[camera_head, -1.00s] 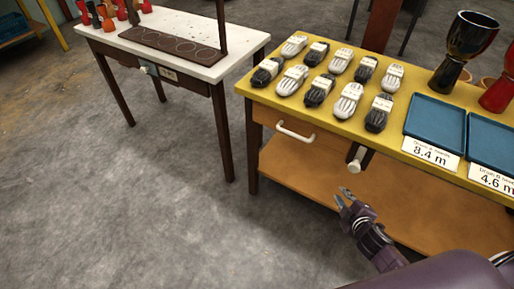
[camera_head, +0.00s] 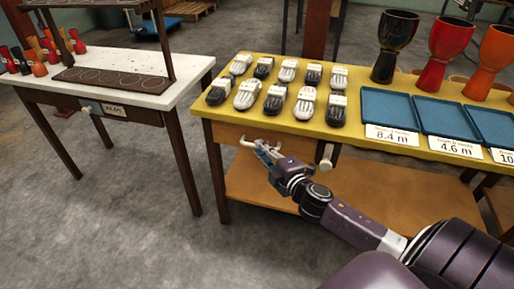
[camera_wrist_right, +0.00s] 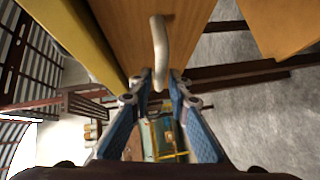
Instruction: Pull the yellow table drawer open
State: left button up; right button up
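The yellow table (camera_head: 350,128) stands at the right in the head view. Its wooden drawer (camera_head: 228,133) sits under the top at the left and looks shut. The drawer's white bar handle (camera_head: 246,142) shows only at its left end; my right gripper hides the rest. My right gripper (camera_head: 262,150) is at the handle. In the right wrist view the handle (camera_wrist_right: 159,45) runs down between the two blue fingertips (camera_wrist_right: 160,78), with a gap on each side, so the gripper is open around it. My left gripper is not in view.
A white knob on a dark bracket (camera_head: 325,158) is just right of the gripper. A lower wooden shelf (camera_head: 245,190) lies below. Several bundles (camera_head: 290,70), blue trays (camera_head: 388,105) and goblet drums (camera_head: 440,50) stand on top. A white table (camera_head: 150,95) is at left, with clear floor between.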

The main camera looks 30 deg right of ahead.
jog(key=shift+w+d+f, duration=0.1)
jog(key=shift+w+f, duration=0.1)
jog(key=shift+w, duration=1.05)
grip_shut()
